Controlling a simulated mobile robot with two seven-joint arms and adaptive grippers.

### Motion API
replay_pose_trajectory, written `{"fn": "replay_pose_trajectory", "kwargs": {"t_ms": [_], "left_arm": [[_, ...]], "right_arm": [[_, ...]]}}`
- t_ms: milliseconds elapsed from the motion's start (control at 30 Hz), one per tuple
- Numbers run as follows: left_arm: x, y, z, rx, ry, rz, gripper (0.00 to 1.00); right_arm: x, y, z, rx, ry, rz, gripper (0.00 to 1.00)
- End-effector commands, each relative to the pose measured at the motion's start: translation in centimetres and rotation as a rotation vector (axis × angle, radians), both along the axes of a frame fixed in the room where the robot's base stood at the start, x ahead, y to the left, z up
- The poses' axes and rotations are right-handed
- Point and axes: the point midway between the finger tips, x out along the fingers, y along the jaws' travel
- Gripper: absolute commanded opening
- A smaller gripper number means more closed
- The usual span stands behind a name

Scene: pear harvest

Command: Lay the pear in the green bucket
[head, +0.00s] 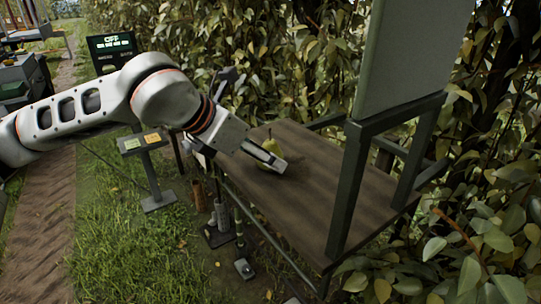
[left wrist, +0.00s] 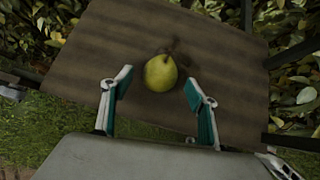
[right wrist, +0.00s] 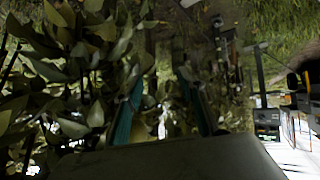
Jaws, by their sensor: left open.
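A yellow-green pear (head: 270,148) stands on a brown wooden tabletop (head: 310,190), and it shows in the left wrist view (left wrist: 160,73) between and slightly beyond the fingertips. My left gripper (head: 268,158) is close beside the pear. In the left wrist view its teal-lined fingers (left wrist: 158,92) are apart, with a gap on each side of the pear. My right gripper (right wrist: 160,105) shows only in the right wrist view, dim, with fingers apart and nothing seen between them. I cannot identify a green bucket in any view.
A dark metal frame (head: 343,190) with a grey-green panel (head: 415,50) stands at the table's right. Dense hedge (head: 290,60) lies behind. A signpost (head: 143,142) and a dark display (head: 112,50) stand left, on grass (head: 110,240).

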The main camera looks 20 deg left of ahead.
Motion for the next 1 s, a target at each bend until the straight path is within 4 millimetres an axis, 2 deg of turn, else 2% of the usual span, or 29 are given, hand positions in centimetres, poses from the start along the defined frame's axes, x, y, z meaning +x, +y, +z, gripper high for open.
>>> {"fn": "replay_pose_trajectory", "kwargs": {"t_ms": [200, 433, 467, 600, 633, 733, 767, 1000], "left_arm": [[1.4, -0.8, -1.6, 0.0, 0.0, 0.0, 0.59], [1.5, -0.9, -1.7, -0.001, -0.001, 0.0, 0.59], [1.5, -0.9, -1.7, -0.001, -0.001, 0.0, 0.56], [1.5, -0.9, -1.7, 0.0, 0.0, 0.0, 0.2], [1.5, -0.9, -1.7, 0.0, 0.0, 0.0, 0.15], [1.5, -0.9, -1.7, -0.001, -0.001, 0.0, 0.15], [1.5, -0.9, -1.7, -0.001, -0.001, 0.0, 0.11], [1.5, -0.9, -1.1, -0.001, -0.003, 0.001, 0.11]], "right_arm": [[0.3, -0.1, 0.2, 0.0, -0.004, -0.003, 0.4], [0.4, -0.2, 0.2, -0.001, -0.007, -0.003, 0.4], [0.4, -0.2, 0.2, -0.001, -0.007, -0.003, 0.4], [0.4, -0.3, 0.2, -0.002, -0.006, -0.003, 0.4], [0.4, -0.3, 0.2, -0.002, -0.006, -0.003, 0.4], [0.4, -0.3, 0.2, -0.003, -0.006, -0.002, 0.4], [0.4, -0.3, 0.2, -0.003, -0.006, -0.002, 0.4], [0.4, -0.3, 0.2, -0.003, -0.007, -0.002, 0.4]]}}
